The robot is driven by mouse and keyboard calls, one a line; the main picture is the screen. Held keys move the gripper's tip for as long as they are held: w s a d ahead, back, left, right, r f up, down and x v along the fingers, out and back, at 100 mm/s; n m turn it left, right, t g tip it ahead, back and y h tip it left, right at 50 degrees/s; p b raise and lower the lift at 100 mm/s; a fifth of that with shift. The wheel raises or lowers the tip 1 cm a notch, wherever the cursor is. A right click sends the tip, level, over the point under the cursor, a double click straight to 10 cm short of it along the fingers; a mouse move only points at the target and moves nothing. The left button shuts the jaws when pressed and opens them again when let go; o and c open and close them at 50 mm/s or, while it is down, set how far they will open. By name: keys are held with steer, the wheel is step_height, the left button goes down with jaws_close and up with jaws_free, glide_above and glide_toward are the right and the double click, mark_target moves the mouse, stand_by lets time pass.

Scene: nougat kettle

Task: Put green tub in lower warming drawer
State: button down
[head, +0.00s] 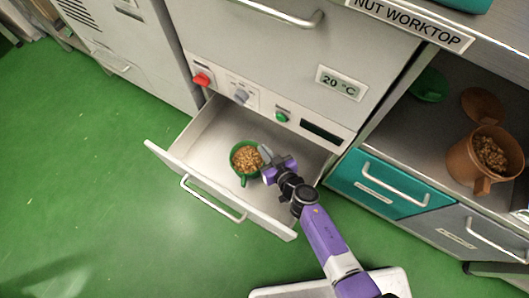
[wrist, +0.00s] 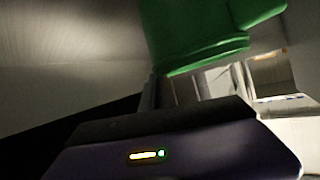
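The green tub (head: 236,170), filled with brown nuts and with a handle towards the drawer front, is inside the open lower drawer (head: 205,130). My gripper (head: 266,164) reaches into the drawer from the right and is at the tub's right side, with a grey finger by its rim. In the wrist view the tub's green wall (wrist: 190,35) is close in front of my gripper (wrist: 200,88). I cannot tell whether the fingers are closed on the tub or whether it rests on the drawer floor.
Above the drawer is a panel with a red knob (head: 202,79), a grey knob and a green button. To the right, a shelf holds a brown tub (head: 485,157) of nuts, a green lid (head: 430,85) and a brown lid (head: 482,105). A teal drawer (head: 378,186) is shut below.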

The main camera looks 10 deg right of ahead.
steer(key=shift+f, duration=0.1)
steer(key=c, duration=1.7)
jaws_free()
steer(key=p+v, duration=0.6)
steer(key=v, duration=0.6)
steer(key=shift+r, duration=0.25)
